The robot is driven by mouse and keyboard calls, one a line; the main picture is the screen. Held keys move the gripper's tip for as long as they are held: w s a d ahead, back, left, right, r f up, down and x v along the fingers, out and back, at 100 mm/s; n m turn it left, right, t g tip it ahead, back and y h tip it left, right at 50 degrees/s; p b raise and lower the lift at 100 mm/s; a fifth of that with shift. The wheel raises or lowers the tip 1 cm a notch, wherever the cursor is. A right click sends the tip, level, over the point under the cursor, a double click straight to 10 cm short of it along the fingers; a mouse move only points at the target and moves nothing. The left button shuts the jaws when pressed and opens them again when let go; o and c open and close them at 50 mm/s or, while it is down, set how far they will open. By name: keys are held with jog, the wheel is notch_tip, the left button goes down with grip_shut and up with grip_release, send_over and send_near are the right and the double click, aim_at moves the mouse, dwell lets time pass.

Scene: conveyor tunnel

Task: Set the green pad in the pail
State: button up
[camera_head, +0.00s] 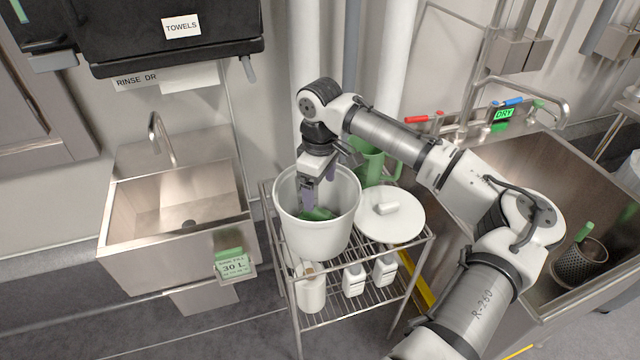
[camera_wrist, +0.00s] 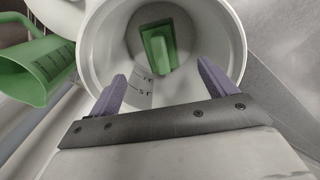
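The white pail (camera_head: 334,215) stands on the top shelf of a wire cart; its rim and inner wall also show in the wrist view (camera_wrist: 236,50). The green pad (camera_head: 318,214) is inside the pail. In the wrist view the pad (camera_wrist: 158,48) lies at the pail's bottom, apart from my fingers. My gripper (camera_head: 318,200) reaches down into the pail's mouth from above. In the wrist view its two purple fingers (camera_wrist: 163,82) are spread wide with nothing between them.
A white lid (camera_head: 390,222) lies on the cart to the right of the pail. A green jug (camera_head: 372,165) stands behind the lid. Bottles (camera_head: 354,280) stand on the lower shelf. A sink (camera_head: 180,205) is at left, a larger basin (camera_head: 530,180) at right.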

dwell(0.5)
notch_tip(320, 180, up, 7)
jog(key=p, duration=0.6)
